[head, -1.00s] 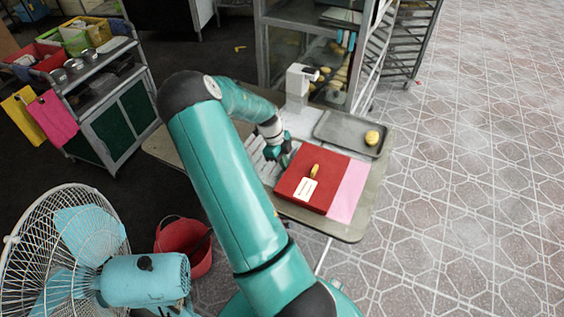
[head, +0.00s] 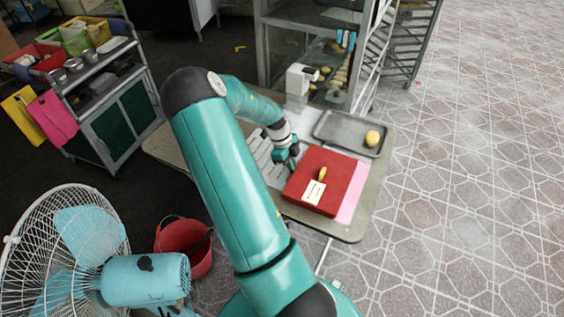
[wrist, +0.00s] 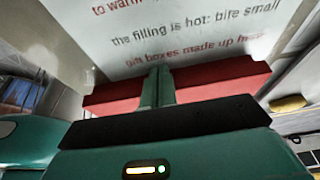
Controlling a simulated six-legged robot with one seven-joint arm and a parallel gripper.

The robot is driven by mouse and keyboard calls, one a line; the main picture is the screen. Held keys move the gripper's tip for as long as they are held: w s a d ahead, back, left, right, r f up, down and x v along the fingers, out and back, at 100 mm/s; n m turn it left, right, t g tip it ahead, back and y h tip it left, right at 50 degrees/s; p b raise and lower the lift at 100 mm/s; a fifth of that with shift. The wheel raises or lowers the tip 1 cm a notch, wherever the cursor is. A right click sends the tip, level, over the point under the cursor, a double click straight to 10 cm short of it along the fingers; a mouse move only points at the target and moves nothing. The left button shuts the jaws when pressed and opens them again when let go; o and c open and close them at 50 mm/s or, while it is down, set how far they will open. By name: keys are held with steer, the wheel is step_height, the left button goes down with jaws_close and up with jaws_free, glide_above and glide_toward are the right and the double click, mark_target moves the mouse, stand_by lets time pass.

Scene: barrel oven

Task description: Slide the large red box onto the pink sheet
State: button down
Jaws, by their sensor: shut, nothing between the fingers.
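The large red box (head: 324,176) lies flat on the table, with a small yellow item (head: 322,173) and a white label card (head: 314,192) on its top. It covers much of the pink sheet (head: 352,196), which shows as a strip along its right side. My gripper (head: 290,163) is shut and empty at the box's left side, close to or against it; contact is hard to tell. In the wrist view my shut fingers (wrist: 157,87) stand in front of the red box (wrist: 212,78).
A grey tray (head: 340,129) with a yellow bun (head: 373,138) lies behind the box. A white stand (head: 298,84) is at the table's back. A fan (head: 90,255) and a red bucket (head: 184,248) stand at left. Bare table (head: 352,229) shows in front.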

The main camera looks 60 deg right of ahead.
mark_target(301, 170)
steer(key=shift+s+d, duration=0.15)
steer(key=shift+s, duration=0.8)
steer(key=shift+s+d, duration=0.1)
steer(key=shift+s, duration=0.85)
steer(key=shift+w, duration=0.15)
steer(key=shift+w, duration=0.5)
steer(key=shift+a+r, duration=0.1)
steer(key=shift+r, duration=3.95)
